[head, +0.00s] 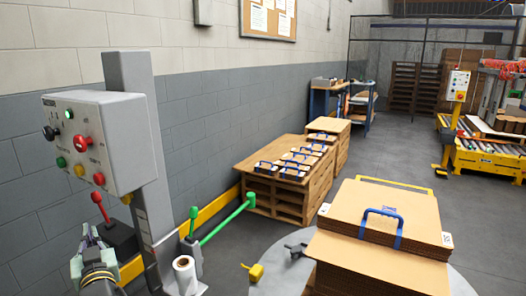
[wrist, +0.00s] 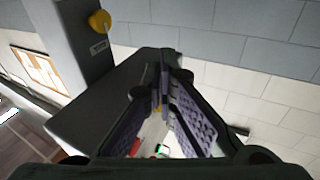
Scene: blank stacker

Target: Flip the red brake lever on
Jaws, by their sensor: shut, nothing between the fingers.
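A red lever (head: 101,207) with a ball-shaped tip leans up from a dark base box (head: 120,238) beside the grey post, in the lower left of the head view. My gripper (head: 88,240) is just to the left of and below this lever, under the control panel. In the wrist view my gripper (wrist: 165,78) has its two fingers drawn together at the tips, with nothing between them. I cannot tell in either view whether it touches the lever. The lever is not clearly seen in the wrist view; small red and green spots show low between the fingers.
A control panel (head: 95,140) with red, green and yellow knobs is fixed to the grey post (head: 135,90) above my gripper. A green lever (head: 193,222) stands to the right. A cardboard stack (head: 385,215) with a blue handle stands in front right.

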